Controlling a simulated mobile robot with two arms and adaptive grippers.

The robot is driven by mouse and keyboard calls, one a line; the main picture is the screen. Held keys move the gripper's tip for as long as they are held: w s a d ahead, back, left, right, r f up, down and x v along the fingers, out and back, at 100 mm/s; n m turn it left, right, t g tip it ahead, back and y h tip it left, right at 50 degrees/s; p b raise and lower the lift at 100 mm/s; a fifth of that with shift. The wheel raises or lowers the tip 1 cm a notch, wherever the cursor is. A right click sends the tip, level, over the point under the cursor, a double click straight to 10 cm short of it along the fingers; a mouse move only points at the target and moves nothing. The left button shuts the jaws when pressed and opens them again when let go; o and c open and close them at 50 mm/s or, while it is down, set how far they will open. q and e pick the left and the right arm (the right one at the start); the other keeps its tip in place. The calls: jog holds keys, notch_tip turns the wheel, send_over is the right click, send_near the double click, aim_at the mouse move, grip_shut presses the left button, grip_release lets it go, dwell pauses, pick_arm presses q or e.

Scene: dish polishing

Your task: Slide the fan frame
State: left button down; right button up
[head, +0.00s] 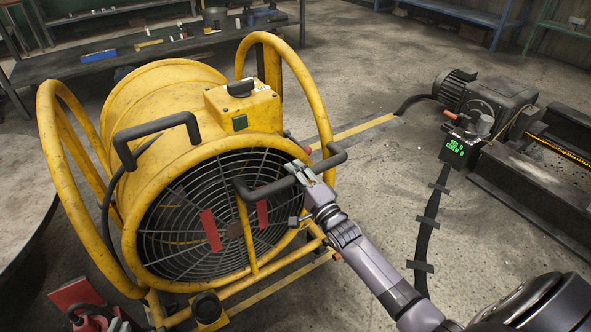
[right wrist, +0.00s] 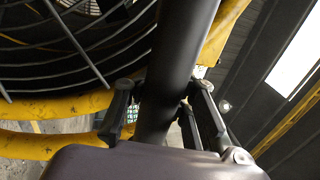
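The yellow fan frame (head: 49,130) stands at left centre in the head view, a tubular cage around a drum fan with a black grille (head: 190,225). Two black handles project from its front, a left handle (head: 155,128) and a right handle (head: 268,190). My right gripper (head: 303,174) is at the right handle. In the right wrist view the black handle bar (right wrist: 178,60) runs between the fingers of the right gripper (right wrist: 160,105), with a gap showing beside the left finger. The right gripper looks open around the bar. My left gripper is not in view.
A motor unit (head: 487,100) with a green-lit box (head: 455,150) stands at right, its dark cable (head: 428,225) on the floor. A workbench (head: 110,65) is behind, a round table edge (head: 25,200) at left.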

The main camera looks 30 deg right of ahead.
jog(key=o, duration=0.5)
jog(key=shift+a+f, duration=0.15)
jog(key=shift+f, duration=0.45)
jog(key=shift+o, duration=0.6)
jog(key=shift+r, duration=0.1)
jog(key=shift+r, duration=0.15)
jog(key=v, duration=1.2)
